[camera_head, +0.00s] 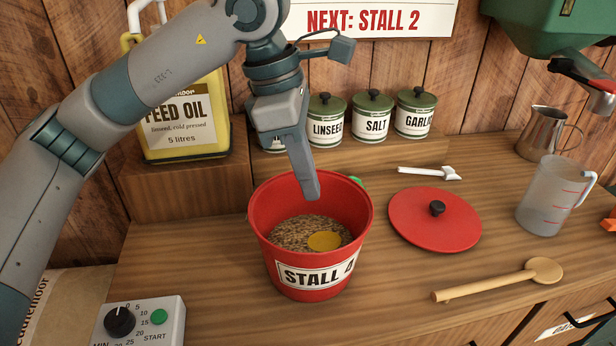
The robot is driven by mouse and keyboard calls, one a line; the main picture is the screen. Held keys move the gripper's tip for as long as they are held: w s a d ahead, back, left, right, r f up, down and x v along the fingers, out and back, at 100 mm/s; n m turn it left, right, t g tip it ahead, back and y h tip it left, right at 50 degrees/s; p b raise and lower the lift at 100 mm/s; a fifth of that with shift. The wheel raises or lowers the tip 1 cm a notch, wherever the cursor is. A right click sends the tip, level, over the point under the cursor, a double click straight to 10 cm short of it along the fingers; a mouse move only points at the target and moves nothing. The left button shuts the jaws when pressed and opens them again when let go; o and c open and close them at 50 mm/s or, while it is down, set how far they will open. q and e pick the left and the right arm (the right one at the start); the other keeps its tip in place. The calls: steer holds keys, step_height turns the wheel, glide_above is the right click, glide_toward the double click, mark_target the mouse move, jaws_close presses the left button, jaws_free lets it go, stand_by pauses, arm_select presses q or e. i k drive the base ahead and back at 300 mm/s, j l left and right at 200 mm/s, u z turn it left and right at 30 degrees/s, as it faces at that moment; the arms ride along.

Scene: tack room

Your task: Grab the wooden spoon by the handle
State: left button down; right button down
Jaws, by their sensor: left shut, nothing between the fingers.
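The wooden spoon (497,281) lies flat on the wooden counter at the front right. Its round bowl points right and its handle points left toward the red bucket. My left gripper (311,194) is shut and empty, with its fingertips pointing down over the open mouth of the red bucket (311,276) labelled STALL 4. It is well to the left of the spoon and above it. The bucket holds brown grain with a yellow patch on top. My right gripper is not in view.
A red lid (460,228) with a black knob lies behind the spoon. A measuring jug (541,212) and metal pitcher (541,135) stand at right. A white scoop (428,172), labelled canisters (371,122) and feed oil jug (184,115) are behind. A timer box (143,322) sits front left.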

mark_target(544, 271)
steer(key=k+l, duration=1.2)
steer(key=l, duration=0.15)
